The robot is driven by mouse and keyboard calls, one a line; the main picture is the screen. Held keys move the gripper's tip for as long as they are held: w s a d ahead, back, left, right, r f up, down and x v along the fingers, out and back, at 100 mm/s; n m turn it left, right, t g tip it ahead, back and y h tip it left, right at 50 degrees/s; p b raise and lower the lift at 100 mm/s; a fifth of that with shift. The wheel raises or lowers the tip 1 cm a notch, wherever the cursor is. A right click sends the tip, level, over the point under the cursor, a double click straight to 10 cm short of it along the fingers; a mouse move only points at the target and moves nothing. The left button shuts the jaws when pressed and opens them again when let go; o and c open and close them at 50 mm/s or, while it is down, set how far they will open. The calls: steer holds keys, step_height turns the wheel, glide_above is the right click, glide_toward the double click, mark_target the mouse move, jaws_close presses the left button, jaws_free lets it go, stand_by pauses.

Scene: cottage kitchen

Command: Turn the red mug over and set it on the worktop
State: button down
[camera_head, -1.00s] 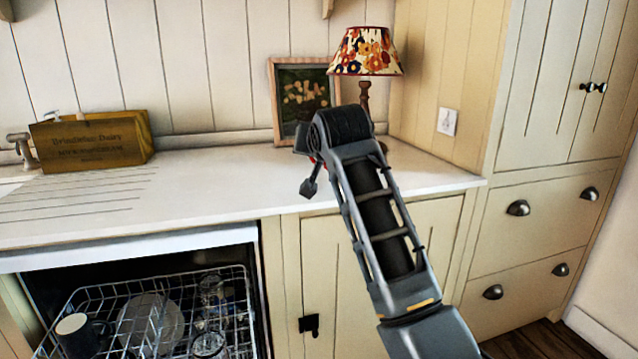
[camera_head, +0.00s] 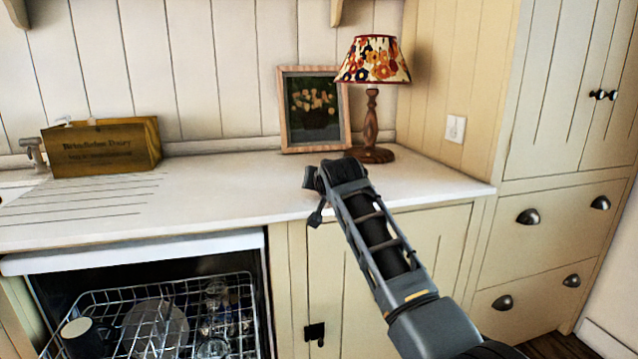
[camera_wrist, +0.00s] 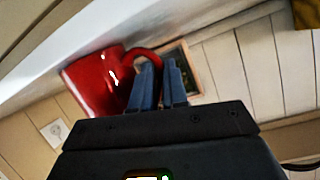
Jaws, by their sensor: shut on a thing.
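The red mug (camera_wrist: 92,82) shows in the wrist view, left of my fingers, with its handle (camera_wrist: 145,58) toward them. My gripper (camera_wrist: 158,78) is shut on the handle. One side of the mug is close against the white worktop in that view; I cannot tell whether they touch. The mug's opening is not visible, so I cannot tell which way up it is. In the head view my wrist is over the front part of the worktop (camera_head: 235,185), left of the lamp, and hides the mug and fingers.
A lamp (camera_head: 372,62) and a framed picture (camera_head: 316,110) stand at the back. A wooden box (camera_head: 103,148) stands at the left by the tap (camera_head: 33,153). Below, the dishwasher is open, its rack (camera_head: 160,285) holding dishes. The worktop's middle is clear.

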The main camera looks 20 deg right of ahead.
steer(key=c, duration=1.6)
jaws_free()
steer(key=shift+f, duration=0.1)
steer(key=o, duration=0.5)
steer(key=shift+c, duration=0.2)
steer(key=shift+r, duration=0.25)
steer(key=p+v, duration=0.1)
steer(key=v, duration=1.1)
steer(key=shift+f, duration=0.25)
